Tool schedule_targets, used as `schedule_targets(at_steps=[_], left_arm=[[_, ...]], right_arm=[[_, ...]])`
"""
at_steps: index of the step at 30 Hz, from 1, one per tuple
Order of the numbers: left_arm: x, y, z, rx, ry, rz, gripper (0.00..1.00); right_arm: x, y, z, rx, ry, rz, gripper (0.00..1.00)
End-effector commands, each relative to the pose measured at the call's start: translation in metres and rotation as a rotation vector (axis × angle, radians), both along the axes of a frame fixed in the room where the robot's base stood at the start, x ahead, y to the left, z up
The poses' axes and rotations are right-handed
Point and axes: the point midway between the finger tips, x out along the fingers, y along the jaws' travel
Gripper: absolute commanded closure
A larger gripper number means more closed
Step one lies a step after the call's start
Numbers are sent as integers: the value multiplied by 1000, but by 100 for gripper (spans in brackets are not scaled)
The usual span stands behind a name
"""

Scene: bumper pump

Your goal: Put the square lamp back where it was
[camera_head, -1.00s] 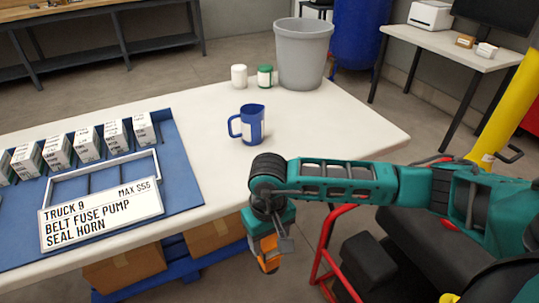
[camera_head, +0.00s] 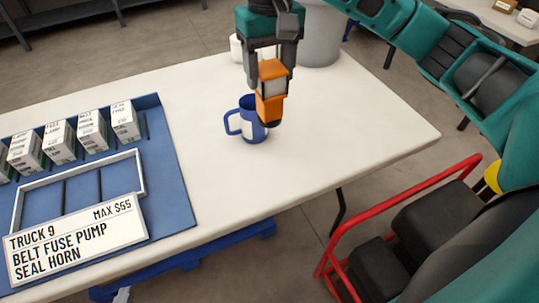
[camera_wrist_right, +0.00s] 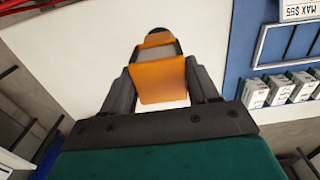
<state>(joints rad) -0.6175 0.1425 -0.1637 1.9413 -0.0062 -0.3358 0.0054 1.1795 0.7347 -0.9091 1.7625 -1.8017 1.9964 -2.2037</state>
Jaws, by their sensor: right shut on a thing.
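The square lamp (camera_head: 270,93) is orange with a grey panel and a dark end. My right gripper (camera_head: 272,62) is shut on it and points down, with the lamp hanging below the fingers. In the head view the lamp overlaps the right side of the blue mug (camera_head: 247,122); I cannot tell whether they touch or how high the lamp is above the table. The right wrist view shows the lamp (camera_wrist_right: 161,80) between both fingers. My left gripper is not in view.
The white table (camera_head: 330,130) is clear to the right of the mug. A blue mat (camera_head: 172,190) at left bears several white boxes (camera_head: 90,132), a white frame and a sign (camera_head: 75,240). A grey bin (camera_head: 322,40) and a white container (camera_head: 236,46) stand behind. A red frame (camera_head: 335,235) stands at right.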

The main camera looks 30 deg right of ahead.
Motion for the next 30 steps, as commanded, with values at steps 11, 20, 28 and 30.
schedule_targets(at_steps=[11, 20, 28, 30], left_arm=[[-6, 1, -5, 1, 14, 1, 100], [-6, 1, -5, 1, 14, 1, 100], [-4, 1, -4, 2, 11, 2, 100], [-3, 1, -4, 2, 9, 2, 100]], right_arm=[[-2, 0, -100, 0, 6, 0, 100], [0, 1, -145, 1, -1, 0, 100], [-1, 0, -175, 0, 4, -1, 100], [-1, 1, -185, 1, 3, -1, 100]])
